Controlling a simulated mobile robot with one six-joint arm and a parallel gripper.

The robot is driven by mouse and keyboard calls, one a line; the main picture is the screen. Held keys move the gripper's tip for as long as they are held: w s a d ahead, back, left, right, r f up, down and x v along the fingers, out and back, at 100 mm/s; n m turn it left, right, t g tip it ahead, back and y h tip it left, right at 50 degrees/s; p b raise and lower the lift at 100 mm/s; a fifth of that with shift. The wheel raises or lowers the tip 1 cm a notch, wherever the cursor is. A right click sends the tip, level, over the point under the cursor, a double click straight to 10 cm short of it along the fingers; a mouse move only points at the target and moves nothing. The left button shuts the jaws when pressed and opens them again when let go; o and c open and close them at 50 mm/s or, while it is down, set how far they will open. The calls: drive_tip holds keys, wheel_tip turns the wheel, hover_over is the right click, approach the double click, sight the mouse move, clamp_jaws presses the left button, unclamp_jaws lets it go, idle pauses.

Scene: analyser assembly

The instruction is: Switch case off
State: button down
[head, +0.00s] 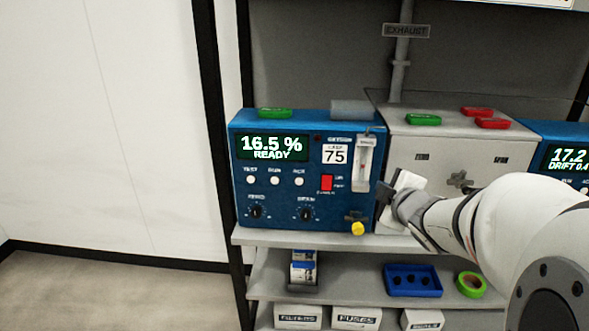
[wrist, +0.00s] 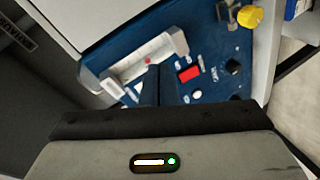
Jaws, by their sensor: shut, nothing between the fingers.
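The blue analyser case (head: 290,217) stands on the shelf, its lit display (head: 271,147) reading "16.5 % READY". A red switch (head: 327,183) sits on the right half of its front panel; it also shows in the wrist view (wrist: 188,74). Which way the switch is tipped I cannot tell. My gripper (head: 382,193) is at the right edge of the case in the head view. In the wrist view its dark fingers (wrist: 155,78) are together and empty, beside the red switch, between it and the flow meter. Whether they touch the panel I cannot tell.
The clear flow meter (head: 364,163) stands out from the panel above right of the switch. A yellow knob (head: 358,229) protrudes below. A grey cabinet (head: 440,150) stands to the right, with red and green blocks on top. Open space lies left of the rack.

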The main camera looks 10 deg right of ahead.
drive_tip(key=s+a+f+n+y+b, duration=0.2)
drive_tip(key=f+n+y+b, duration=0.3)
drive_tip(key=n+y, duration=0.4)
drive_tip(key=shift+s+a+f+n+g+y, duration=0.15)
drive_tip(key=shift+a+f+n+g+y, duration=0.15)
drive_tip(key=shift+a+n, duration=0.5)
drive_tip(key=shift+a, duration=0.15)
drive_tip(key=b, duration=0.2)
approach(327, 183)
drive_tip(key=w+a, duration=0.1)
drive_tip(key=w+a+f, duration=0.1)
drive_tip(key=a, duration=0.1)
drive_tip(key=w+a, duration=0.2)
drive_tip(key=shift+f, duration=0.35)
drive_tip(key=shift+w, duration=0.5)
